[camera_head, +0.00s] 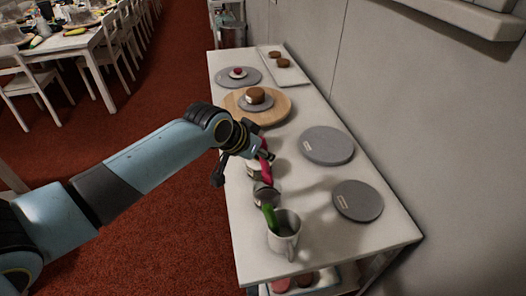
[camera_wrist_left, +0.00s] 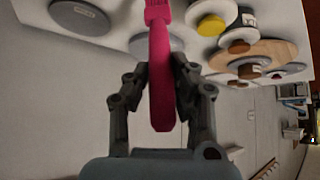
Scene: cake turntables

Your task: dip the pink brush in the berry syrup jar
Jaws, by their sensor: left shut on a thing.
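My left gripper (camera_head: 262,153) is shut on the pink brush (camera_head: 266,147), above the long white table. In the left wrist view the brush (camera_wrist_left: 160,75) stands between the two fingers (camera_wrist_left: 160,85), its wider end at the top edge of the picture. A pale jar (camera_head: 254,174) stands under the gripper, partly hidden by it. A second jar (camera_head: 266,198) stands nearer the mug. I cannot tell which jar holds berry syrup, or see their contents clearly from the head. My right gripper is not in view.
A white mug (camera_head: 285,240) holds a green-handled brush (camera_head: 270,216). Two bare grey turntables (camera_head: 328,145) (camera_head: 358,201) stand at right. A wooden turntable (camera_head: 281,108) bears a cake (camera_head: 255,96). Behind are another grey turntable (camera_head: 250,78) and a white tray (camera_head: 292,73) with pastries.

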